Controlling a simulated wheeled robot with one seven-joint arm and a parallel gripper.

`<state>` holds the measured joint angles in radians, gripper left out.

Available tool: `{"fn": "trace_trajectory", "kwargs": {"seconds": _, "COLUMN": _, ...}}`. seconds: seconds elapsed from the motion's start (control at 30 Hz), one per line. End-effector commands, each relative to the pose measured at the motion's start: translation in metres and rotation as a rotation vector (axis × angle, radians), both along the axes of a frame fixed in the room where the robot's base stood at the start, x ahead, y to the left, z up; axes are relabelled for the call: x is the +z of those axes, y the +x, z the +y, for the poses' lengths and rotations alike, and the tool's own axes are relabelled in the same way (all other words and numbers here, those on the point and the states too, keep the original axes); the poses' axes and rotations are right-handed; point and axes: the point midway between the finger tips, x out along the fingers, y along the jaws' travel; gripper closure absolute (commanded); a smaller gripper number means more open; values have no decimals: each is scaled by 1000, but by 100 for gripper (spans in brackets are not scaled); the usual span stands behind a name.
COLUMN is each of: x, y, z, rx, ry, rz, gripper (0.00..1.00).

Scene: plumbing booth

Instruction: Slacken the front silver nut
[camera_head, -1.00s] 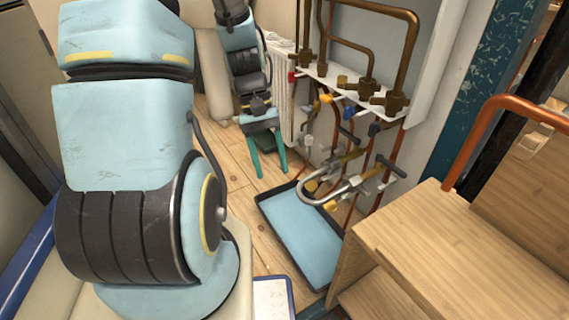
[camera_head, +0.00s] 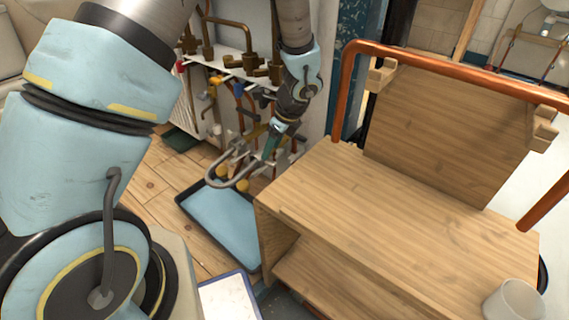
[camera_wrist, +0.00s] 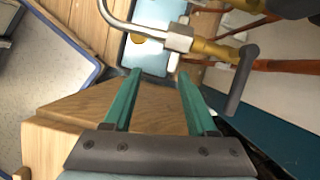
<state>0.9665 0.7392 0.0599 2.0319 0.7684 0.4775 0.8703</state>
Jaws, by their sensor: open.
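The silver nut (camera_wrist: 178,40) sits where a curved silver pipe (camera_wrist: 118,18) meets a brass valve body (camera_wrist: 215,50), at the upper middle of the wrist view. A dark grey lever handle (camera_wrist: 242,80) stands on the valve. My gripper (camera_wrist: 160,73) is open and empty. Its two green fingers point toward the nut, which lies just beyond the fingertips and apart from them in the picture. In the head view my gripper (camera_head: 269,148) is at the pipework beside the U-shaped silver pipe (camera_head: 213,180), and the nut cannot be made out clearly there.
A wooden bench (camera_head: 390,215) with a copper rail (camera_head: 450,62) stands right of the pipework, close to my gripper. A white cup (camera_head: 514,301) is on it. A blue tray (camera_head: 222,218) lies on the floor below the pipes. Brass valves (camera_head: 243,62) are above.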

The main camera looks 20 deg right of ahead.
Motion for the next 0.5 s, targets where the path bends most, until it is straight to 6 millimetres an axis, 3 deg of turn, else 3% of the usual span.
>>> {"fn": "trace_trajectory", "kwargs": {"seconds": 0.17, "x": -5, "y": -2, "z": -21, "rx": -157, "ry": 24, "rz": -16, "gripper": 43}}
{"fn": "trace_trajectory", "kwargs": {"seconds": 0.5, "x": -48, "y": 12, "z": -14, "rx": -164, "ry": 28, "rz": -16, "gripper": 43}}
